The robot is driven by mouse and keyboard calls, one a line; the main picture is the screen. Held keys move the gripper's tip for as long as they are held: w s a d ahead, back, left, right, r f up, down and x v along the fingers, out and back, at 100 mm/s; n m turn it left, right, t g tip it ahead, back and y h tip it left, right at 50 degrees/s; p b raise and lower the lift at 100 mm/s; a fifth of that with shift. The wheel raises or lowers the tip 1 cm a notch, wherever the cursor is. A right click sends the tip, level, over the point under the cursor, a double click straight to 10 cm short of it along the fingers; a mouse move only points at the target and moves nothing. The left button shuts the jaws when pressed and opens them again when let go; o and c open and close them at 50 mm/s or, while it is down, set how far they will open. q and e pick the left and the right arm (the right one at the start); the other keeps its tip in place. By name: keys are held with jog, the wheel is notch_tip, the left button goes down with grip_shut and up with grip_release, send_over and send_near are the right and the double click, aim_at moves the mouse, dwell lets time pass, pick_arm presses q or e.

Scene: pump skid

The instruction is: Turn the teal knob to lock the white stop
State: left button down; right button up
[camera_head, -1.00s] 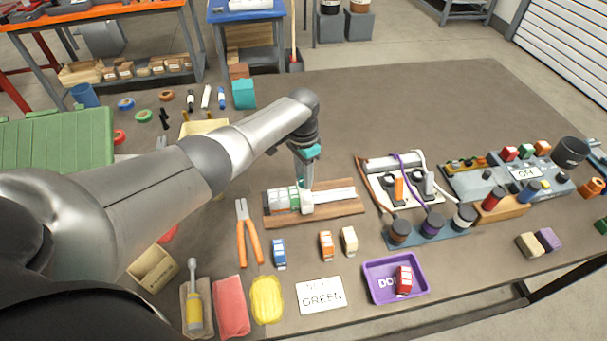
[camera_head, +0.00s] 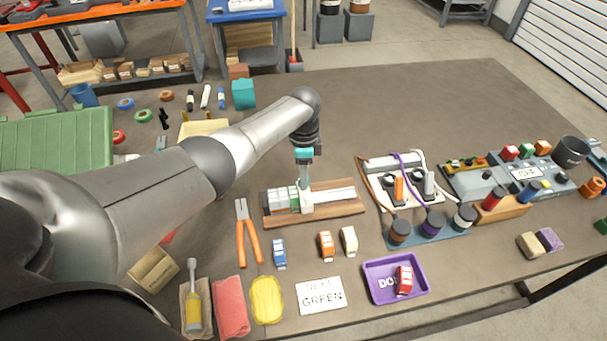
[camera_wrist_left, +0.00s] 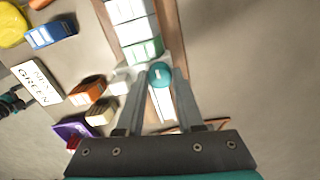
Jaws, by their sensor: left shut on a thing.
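The teal knob (camera_wrist_left: 160,75) is round with a pale mark on top and sits between my left fingertips in the left wrist view. My left gripper (camera_head: 304,187) points down over the rail and is shut on the knob. The white stop (camera_wrist_left: 123,82) is beside the knob, next to the green end block; in the head view the white stop (camera_head: 307,207) is partly behind the fingers. White and green blocks (camera_head: 284,200) stand in a row on the rail, left of the stop. The rail (camera_head: 338,195) lies on a wooden board (camera_head: 345,210).
Orange-handled pliers (camera_head: 247,235) lie left of the board. Blue, orange and cream blocks (camera_head: 326,245) stand in front. A card (camera_head: 320,296) reads "NEXT GREEN". A purple tray (camera_head: 395,292) holds a red block. A wired panel (camera_head: 405,190) is to the right.

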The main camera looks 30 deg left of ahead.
dwell(0.4)
pick_arm(q)
jog(key=c, duration=0.5)
grip_release()
jog(key=shift+r, duration=0.55)
jog(key=r+p, duration=0.1)
jog(key=r, duration=0.6)
jog(key=r+p, duration=0.1)
jog(key=r, duration=0.6)
jog(key=shift+w+a+r+p, duration=0.1)
jog(key=shift+w+p, duration=0.1)
jog(key=shift+p, duration=0.2)
